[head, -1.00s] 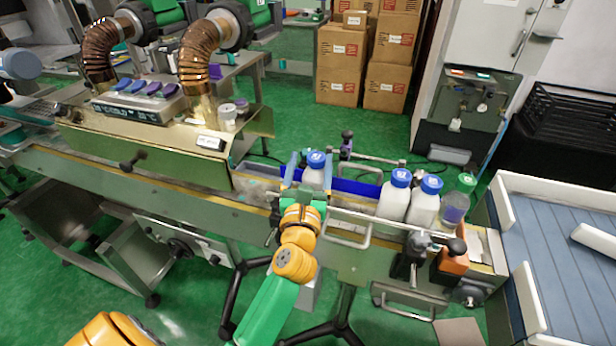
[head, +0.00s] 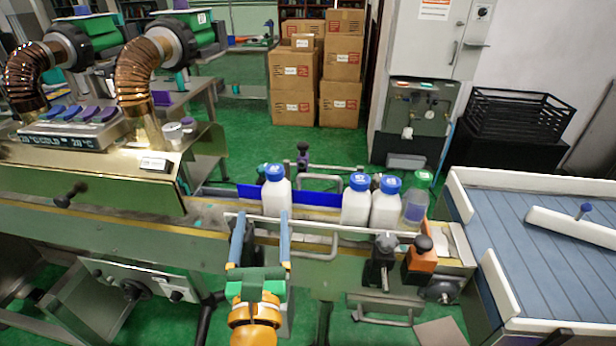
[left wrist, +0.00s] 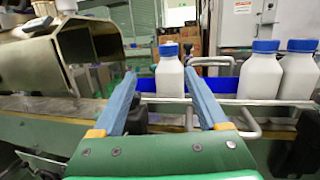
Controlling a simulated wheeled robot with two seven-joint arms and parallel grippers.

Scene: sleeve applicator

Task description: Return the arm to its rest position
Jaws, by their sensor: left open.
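My left gripper (head: 259,243) is open, with its two blue fingers apart and nothing between them. It is in front of the conveyor's near rail, a little short of a white bottle with a blue cap (head: 276,194) that stands upright on the conveyor. In the left wrist view, the fingers (left wrist: 160,88) point toward this bottle (left wrist: 170,78), which appears beyond and between them, apart from both. My right gripper is not in view.
Two more blue-capped white bottles (head: 356,203) and a green-capped clear bottle (head: 416,202) stand further right on the conveyor (head: 120,225). The heat tunnel (head: 90,165) is at left. A blue-slatted table (head: 545,255) is at right. Metal guide rails run along the conveyor.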

